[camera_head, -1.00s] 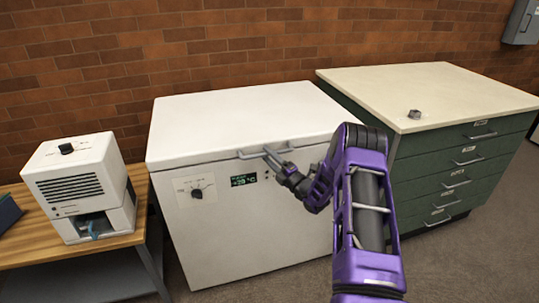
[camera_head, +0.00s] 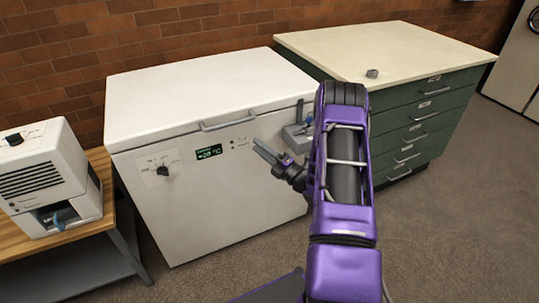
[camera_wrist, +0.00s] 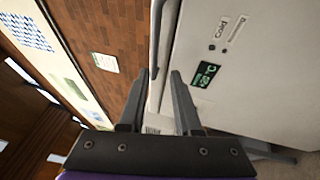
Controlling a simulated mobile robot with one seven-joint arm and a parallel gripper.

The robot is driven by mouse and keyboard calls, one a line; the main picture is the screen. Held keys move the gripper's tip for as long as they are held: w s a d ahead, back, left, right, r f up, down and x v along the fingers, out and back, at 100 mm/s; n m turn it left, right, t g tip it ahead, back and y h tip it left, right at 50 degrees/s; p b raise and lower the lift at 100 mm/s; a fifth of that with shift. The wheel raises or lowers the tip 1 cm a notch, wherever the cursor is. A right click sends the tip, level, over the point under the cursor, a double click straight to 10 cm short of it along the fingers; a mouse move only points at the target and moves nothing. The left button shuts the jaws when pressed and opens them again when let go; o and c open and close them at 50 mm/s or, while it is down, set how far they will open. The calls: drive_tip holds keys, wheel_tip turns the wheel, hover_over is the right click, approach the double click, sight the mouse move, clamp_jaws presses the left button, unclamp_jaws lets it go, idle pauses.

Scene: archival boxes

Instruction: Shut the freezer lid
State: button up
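The white chest freezer (camera_head: 210,190) stands against the brick wall. Its lid (camera_head: 200,85) lies flat on the body, with no visible gap along the front. The grey lid handle (camera_head: 228,121) is on the lid's front edge. My gripper (camera_head: 258,147) is in front of the freezer, below and right of the handle, and apart from it. In the wrist view, my gripper's two fingers (camera_wrist: 160,73) are apart with nothing held between them. The freezer front (camera_wrist: 245,80) with its lit display (camera_wrist: 206,74) fills the right of that view.
A green drawer cabinet (camera_head: 430,115) with a pale top stands right of the freezer. A white machine (camera_head: 45,175) sits on a wooden bench (camera_head: 97,165) at left. A grey fitting with a blue part (camera_head: 298,132) is by the freezer's right front. Carpet floor (camera_head: 440,230) in front is open.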

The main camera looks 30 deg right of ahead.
drive_tip(key=shift+v, duration=2.1)
